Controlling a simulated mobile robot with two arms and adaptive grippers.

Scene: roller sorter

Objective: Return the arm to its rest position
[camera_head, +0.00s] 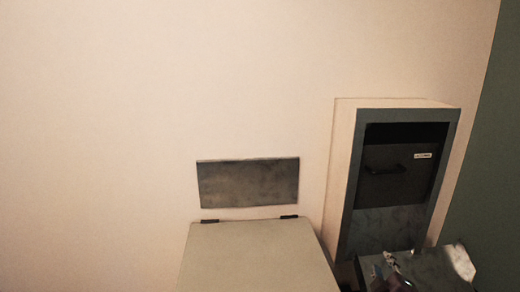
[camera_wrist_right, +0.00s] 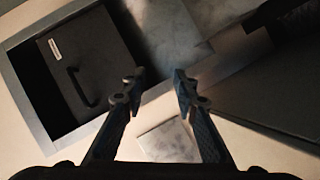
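My right gripper (camera_wrist_right: 157,88) shows in the right wrist view with its two dark fingers apart and nothing between them. Beyond its left finger is a dark panel (camera_wrist_right: 88,65) with a bar handle and a small pale label, set in a grey-framed opening. The two appear apart, though the exact distance is hard to tell. In the head view I cannot clearly make out the right gripper. My left gripper is not in view.
A tall cabinet (camera_head: 345,170) with a grey front frame holds the dark panel (camera_head: 400,178). Left of it are a grey wall plate (camera_head: 248,183) and a pale hinged box top (camera_head: 255,255). A dark object (camera_head: 432,272) with pale pieces by it is at lower right.

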